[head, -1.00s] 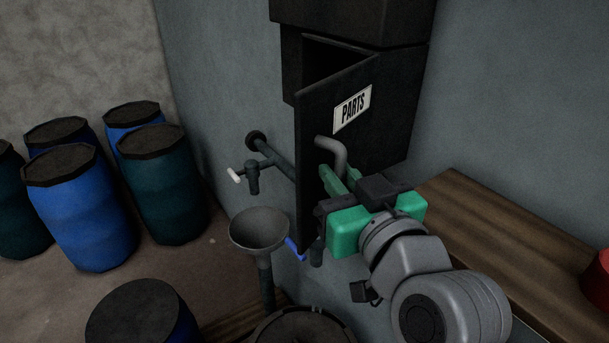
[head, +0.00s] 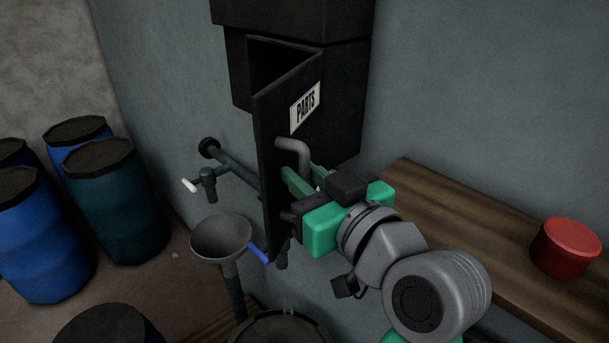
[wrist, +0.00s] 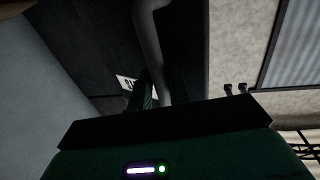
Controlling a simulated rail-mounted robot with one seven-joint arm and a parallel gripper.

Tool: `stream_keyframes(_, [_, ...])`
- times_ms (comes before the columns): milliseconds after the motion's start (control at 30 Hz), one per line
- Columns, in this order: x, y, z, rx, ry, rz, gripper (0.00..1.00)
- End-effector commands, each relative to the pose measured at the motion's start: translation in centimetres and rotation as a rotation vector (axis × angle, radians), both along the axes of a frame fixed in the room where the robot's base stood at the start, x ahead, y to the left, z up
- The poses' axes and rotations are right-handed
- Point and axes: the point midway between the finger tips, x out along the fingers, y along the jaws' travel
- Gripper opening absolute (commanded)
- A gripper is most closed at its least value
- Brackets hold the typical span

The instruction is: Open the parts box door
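The black parts box (head: 335,110) hangs on the grey wall. Its door (head: 272,140), with a white "PARTS" label (head: 305,106), stands partly open, and a dark gap shows behind its top edge. A grey bent handle (head: 297,148) sticks out from the door. My gripper (head: 305,180) has its green fingers around the lower part of the handle, close on both sides, and appears shut on it. In the wrist view the handle (wrist: 149,40) runs down between the fingers, and part of the label (wrist: 128,84) shows beside them. The inside of the box is mostly hidden.
A funnel (head: 221,238) and a pipe with a tap (head: 207,180) stand left of the door, close to its lower edge. A wooden bench (head: 440,205) with a red container (head: 566,247) is at right. Blue and green barrels (head: 112,205) stand at left.

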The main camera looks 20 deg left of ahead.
Motion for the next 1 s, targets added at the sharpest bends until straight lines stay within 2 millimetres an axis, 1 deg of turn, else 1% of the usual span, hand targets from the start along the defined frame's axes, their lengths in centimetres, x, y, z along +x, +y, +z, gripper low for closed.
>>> stream_keyframes(67, [-0.2,-0.2,0.0,0.001,-0.002,0.0,0.19])
stream_keyframes(133, [-0.7,-0.9,-0.1,0.001,-0.003,-0.002,0.19])
stream_keyframes(300, [-3.1,-3.6,-0.3,0.0,-0.003,-0.004,0.19])
stream_keyframes(400, [-4.2,-4.9,-0.2,0.001,-0.001,-0.004,0.19])
stream_keyframes(500, [-4.9,-5.6,-0.1,0.0,-0.001,-0.002,0.19])
stream_keyframes(600, [-5.2,-5.9,0.0,0.0,0.0,-0.001,0.19])
stream_keyframes(867, [-5.1,-5.8,0.2,0.002,-0.002,-0.013,0.19])
stream_keyframes(933, [-4.9,-5.7,1.2,0.017,-0.022,-0.089,0.19])
stream_keyframes(967, [-4.8,-5.7,2.0,0.029,-0.04,-0.145,0.19])
stream_keyframes(1000, [-4.9,-5.8,3.2,0.05,-0.074,-0.234,0.19])
